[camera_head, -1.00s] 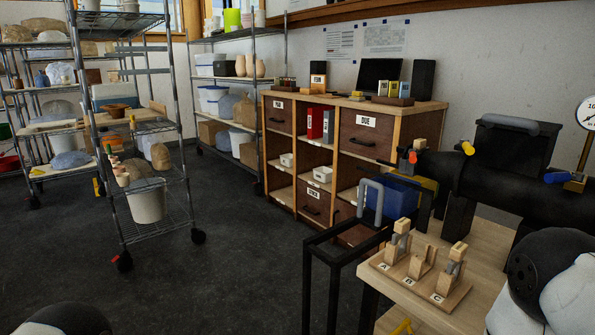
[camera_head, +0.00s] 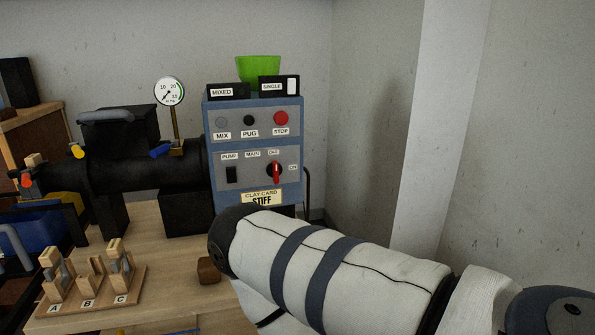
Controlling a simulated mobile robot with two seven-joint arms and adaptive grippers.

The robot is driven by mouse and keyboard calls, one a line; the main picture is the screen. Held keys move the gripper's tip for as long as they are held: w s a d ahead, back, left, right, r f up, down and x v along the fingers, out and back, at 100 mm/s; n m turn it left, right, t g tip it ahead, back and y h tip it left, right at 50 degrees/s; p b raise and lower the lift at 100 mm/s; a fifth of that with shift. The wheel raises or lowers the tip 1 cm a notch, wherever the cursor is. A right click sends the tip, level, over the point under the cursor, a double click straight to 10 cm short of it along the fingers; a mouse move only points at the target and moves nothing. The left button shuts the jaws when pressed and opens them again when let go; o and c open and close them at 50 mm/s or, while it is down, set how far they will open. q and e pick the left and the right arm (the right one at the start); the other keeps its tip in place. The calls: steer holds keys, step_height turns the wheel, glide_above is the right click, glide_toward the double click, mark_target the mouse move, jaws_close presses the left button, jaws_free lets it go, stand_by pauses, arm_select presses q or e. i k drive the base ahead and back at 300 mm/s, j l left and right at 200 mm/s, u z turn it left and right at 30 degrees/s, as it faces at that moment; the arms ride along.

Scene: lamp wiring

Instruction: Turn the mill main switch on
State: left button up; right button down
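The mill's blue control box (camera_head: 211,150) stands on the wooden bench at the middle of the head view. The main switch (camera_head: 276,172) is a red rotary handle on its lower grey panel, under the MAIN and OFF labels. Neither gripper is in view.
MIX, PUG and red STOP (camera_head: 281,118) buttons are above. The black mill barrel (camera_head: 140,171) runs left from the box.

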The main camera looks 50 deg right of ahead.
mark_target(274, 169)
steer(key=z, duration=1.45)
